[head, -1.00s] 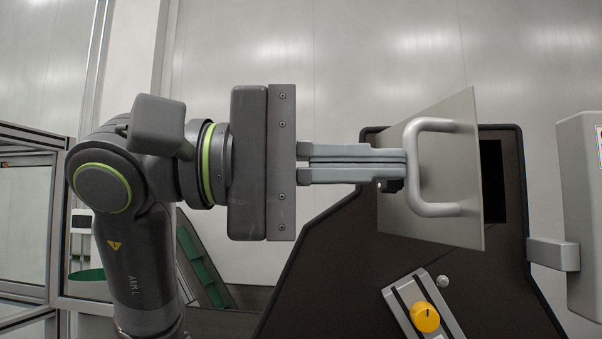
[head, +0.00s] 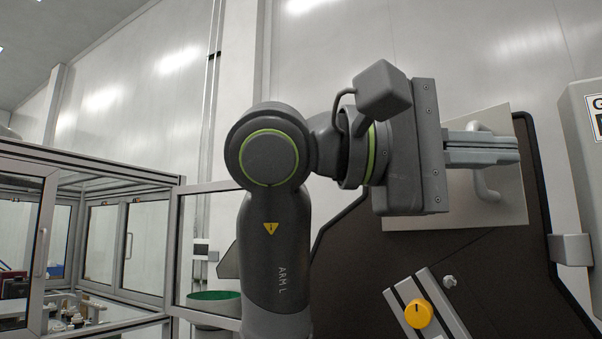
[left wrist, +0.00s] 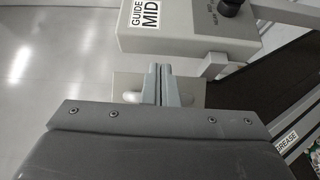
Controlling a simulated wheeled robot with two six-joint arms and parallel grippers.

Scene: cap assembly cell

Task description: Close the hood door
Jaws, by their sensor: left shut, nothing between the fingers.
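The hood door is a flat grey plate (head: 512,205) with a bent tube handle (head: 486,188) at the right of the head view. It lies nearly flat along the dark machine housing (head: 500,265), and no opening shows beside it. I cannot tell whether it is fully shut. My left gripper (head: 517,149) is shut and empty, its fingers in front of the plate and covering part of the handle. In the left wrist view the shut fingers (left wrist: 163,68) point across the door plate (left wrist: 122,81). Contact is unclear. My right gripper is out of view.
A yellow knob (head: 418,313) sits on a slanted bracket below the door. A grey box (head: 588,150) stands close on the right; a labelled box also shows in the left wrist view (left wrist: 185,30). A glazed cell (head: 95,187) stands at the left.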

